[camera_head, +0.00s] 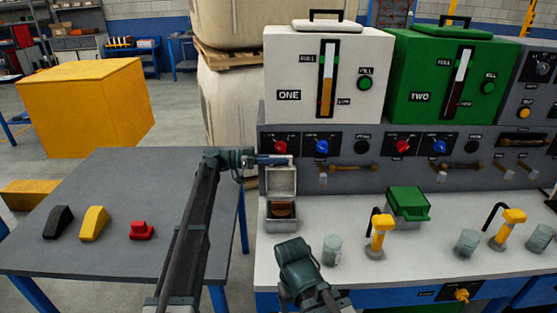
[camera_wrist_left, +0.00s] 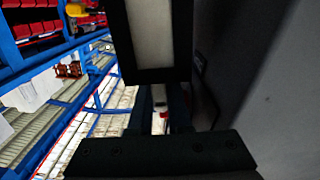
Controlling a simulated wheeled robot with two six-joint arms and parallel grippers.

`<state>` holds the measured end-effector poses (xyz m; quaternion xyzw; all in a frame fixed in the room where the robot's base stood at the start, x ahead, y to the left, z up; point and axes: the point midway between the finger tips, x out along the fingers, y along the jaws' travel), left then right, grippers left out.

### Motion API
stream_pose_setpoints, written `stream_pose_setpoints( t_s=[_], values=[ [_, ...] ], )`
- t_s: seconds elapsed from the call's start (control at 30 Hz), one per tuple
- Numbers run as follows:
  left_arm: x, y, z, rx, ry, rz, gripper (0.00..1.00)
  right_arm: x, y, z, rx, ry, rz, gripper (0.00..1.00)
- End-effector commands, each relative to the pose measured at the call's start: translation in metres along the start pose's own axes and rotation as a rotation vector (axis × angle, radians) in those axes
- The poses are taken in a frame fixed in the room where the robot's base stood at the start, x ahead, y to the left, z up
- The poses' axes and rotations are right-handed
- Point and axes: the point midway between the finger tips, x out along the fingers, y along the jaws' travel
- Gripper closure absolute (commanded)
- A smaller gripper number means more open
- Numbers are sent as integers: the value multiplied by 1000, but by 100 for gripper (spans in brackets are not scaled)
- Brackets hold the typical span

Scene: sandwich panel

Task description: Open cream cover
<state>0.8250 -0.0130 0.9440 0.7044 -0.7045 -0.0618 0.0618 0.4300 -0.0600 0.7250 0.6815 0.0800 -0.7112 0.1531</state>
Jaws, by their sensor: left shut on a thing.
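The cream cover (camera_head: 281,181) stands upright, raised on the back edge of a small box (camera_head: 281,222) on the white counter. The box is open at the top and something brown shows inside. My left gripper (camera_head: 283,160) is at the top edge of the cover, shut on it. In the left wrist view a pale panel in a dark frame (camera_wrist_left: 152,35) fills the top middle, close to the fingers (camera_wrist_left: 160,105); the exact grip is hard to see there.
A white tank (camera_head: 300,75) and a green tank (camera_head: 425,75) stand above a panel of knobs and levers. A closed green cover (camera_head: 408,202), yellow taps (camera_head: 381,222) and glasses (camera_head: 332,250) stand on the counter. The grey table (camera_head: 130,185) holds black, yellow and red pieces.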

Motion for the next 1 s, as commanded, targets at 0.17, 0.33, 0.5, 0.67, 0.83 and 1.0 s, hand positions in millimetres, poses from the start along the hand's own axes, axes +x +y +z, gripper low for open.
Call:
stream_pose_setpoints(
  t_s=[0.17,0.33,0.5,0.67,0.83,1.0],
  values=[
    [0,0,0,0,0,-1,100,0,0,0,0,0,0,22],
    [0,0,0,0,0,-1,100,0,0,0,0,0,0,22],
    [0,6,-1,0,0,-1,100,-2,0,0,0,0,0,22],
    [0,30,-2,-1,0,0,100,-8,1,0,0,0,0,22],
    [0,32,-2,-1,1,0,100,-7,1,0,0,0,0,22],
    [0,31,-2,-1,1,0,74,-7,1,0,0,0,0,22]
  ],
)
